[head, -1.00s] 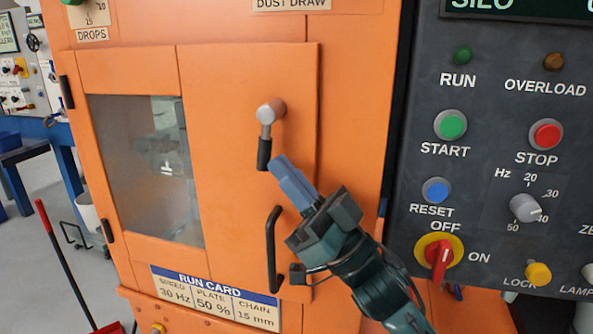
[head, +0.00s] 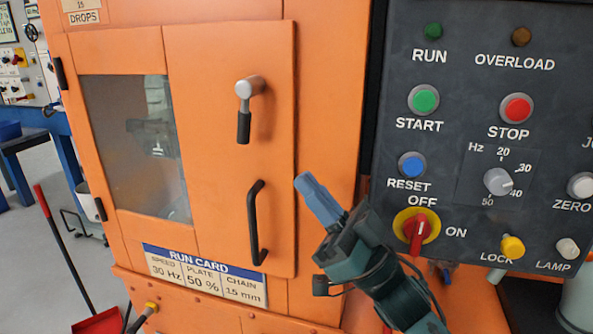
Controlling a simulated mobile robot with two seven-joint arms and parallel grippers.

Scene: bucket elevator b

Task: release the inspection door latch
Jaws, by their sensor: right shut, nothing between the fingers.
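The latch (head: 245,108) is a silver hub with a short black grip on the orange inspection door (head: 220,150). Its grip hangs straight down. The door sits flat in its frame, with a window (head: 138,140) on its left part and a black pull handle (head: 255,222) below the latch. My right gripper (head: 306,184) is shut and empty, its blue fingers together. It is to the right of the pull handle, below and right of the latch, and apart from both. My left gripper is not in view.
The dark control panel (head: 450,125) on the right carries buttons, a speed knob (head: 498,181) and a red rotary switch (head: 417,232) close to my right gripper. A run card (head: 203,274) is below the door. A red-handled tool (head: 62,240) stands at lower left.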

